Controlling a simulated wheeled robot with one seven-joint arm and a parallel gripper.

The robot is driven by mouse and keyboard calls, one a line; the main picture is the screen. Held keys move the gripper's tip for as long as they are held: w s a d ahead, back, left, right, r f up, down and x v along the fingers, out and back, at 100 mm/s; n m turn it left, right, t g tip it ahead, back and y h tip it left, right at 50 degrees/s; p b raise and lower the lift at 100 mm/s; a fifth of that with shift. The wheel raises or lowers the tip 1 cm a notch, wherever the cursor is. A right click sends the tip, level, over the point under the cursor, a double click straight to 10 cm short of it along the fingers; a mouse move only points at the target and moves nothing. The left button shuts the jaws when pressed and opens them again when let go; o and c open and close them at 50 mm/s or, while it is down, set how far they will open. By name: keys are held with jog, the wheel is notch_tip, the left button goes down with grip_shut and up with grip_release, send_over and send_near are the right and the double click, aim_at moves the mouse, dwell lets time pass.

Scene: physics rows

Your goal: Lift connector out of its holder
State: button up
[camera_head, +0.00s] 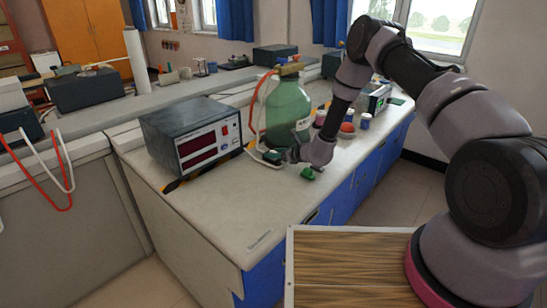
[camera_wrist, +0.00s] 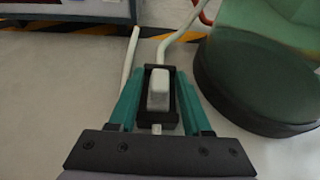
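The connector (camera_wrist: 158,90) is a small pale block seated in a black holder (camera_wrist: 172,121) on the bench in the wrist view. A pale cable shows behind it. My gripper (camera_wrist: 159,82) has its two teal fingers apart, one on each side of the holder, with the connector between them. A narrow gap shows between the fingers and the connector; I cannot tell whether they touch the holder. In the head view my gripper (camera_head: 277,156) is low over the bench, and the connector is too small to make out.
A large green bottle (camera_head: 288,108) stands close behind the gripper; its dark base (camera_wrist: 245,95) is just right of the fingers in the wrist view. A meter box (camera_head: 195,140) stands to the left. The front bench top is clear.

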grip_shut()
